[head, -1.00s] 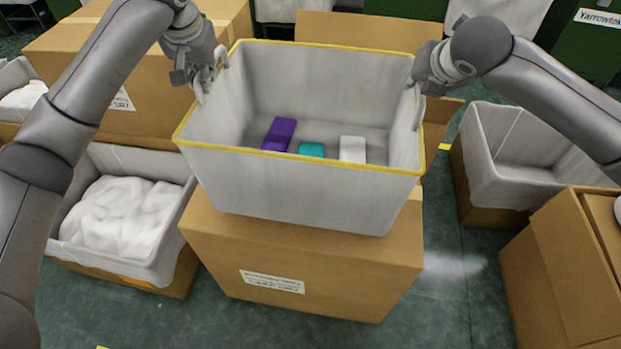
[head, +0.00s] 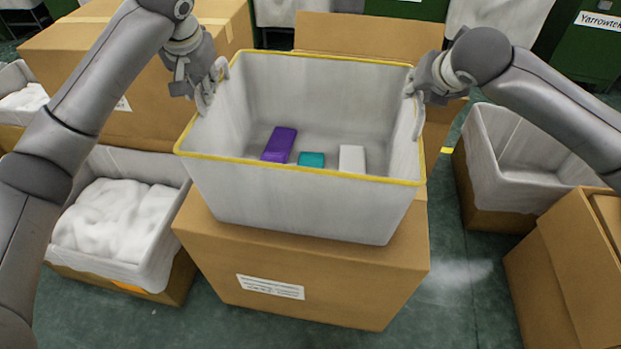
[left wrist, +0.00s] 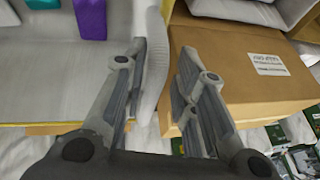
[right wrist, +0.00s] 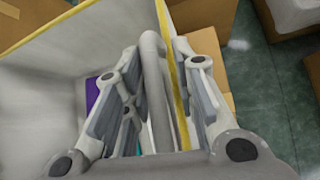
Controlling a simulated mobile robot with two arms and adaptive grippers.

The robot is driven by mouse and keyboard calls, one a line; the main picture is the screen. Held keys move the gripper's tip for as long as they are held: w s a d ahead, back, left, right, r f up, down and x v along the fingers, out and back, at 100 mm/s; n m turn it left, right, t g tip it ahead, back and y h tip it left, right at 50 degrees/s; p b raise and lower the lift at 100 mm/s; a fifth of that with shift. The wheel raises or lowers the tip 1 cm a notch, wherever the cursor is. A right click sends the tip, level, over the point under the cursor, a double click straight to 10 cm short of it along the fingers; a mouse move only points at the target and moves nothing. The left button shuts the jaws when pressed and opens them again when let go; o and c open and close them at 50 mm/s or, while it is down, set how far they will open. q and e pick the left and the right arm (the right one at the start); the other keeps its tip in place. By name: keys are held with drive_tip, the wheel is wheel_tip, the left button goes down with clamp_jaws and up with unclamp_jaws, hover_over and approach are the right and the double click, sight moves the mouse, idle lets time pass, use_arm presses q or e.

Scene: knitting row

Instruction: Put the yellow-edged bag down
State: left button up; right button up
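The yellow-edged bag (head: 300,205) is a grey open-topped bin-like bag with a yellow rim. It appears to rest upright on a closed cardboard box (head: 330,290). Inside lie a purple block (head: 279,145), a teal block (head: 311,159) and a white block (head: 351,159). My left gripper (head: 212,85) is at the bag's left rim, fingers apart; in the left wrist view (left wrist: 160,65) the bag's side edge shows between them. My right gripper (head: 416,88) is at the right rim. In the right wrist view its spread fingers (right wrist: 158,60) straddle a grey handle (right wrist: 155,90) and the yellow rim, with gaps visible.
A lined box with white cloth (head: 115,220) stands left of the cardboard box. An empty lined box (head: 520,160) and a cardboard box (head: 570,270) stand right. A large carton (head: 140,60) is behind left. Green floor (head: 455,290) is clear between them.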

use_arm(q)
drive_tip(key=shift+o, duration=0.4)
drive_tip(key=shift+d, duration=0.1)
use_arm(e)
drive_tip(key=shift+o, duration=0.4)
drive_tip(key=shift+a, duration=0.2)
use_arm(q)
drive_tip(key=shift+r, duration=0.1)
drive_tip(key=shift+r, duration=0.15)
use_arm(e)
drive_tip(key=shift+s+a, duration=0.1)
use_arm(q)
drive_tip(key=v, duration=1.1)
drive_tip(key=shift+s+r, duration=0.15)
drive_tip(key=shift+r, duration=0.1)
use_arm(e)
drive_tip(key=v, duration=1.2)
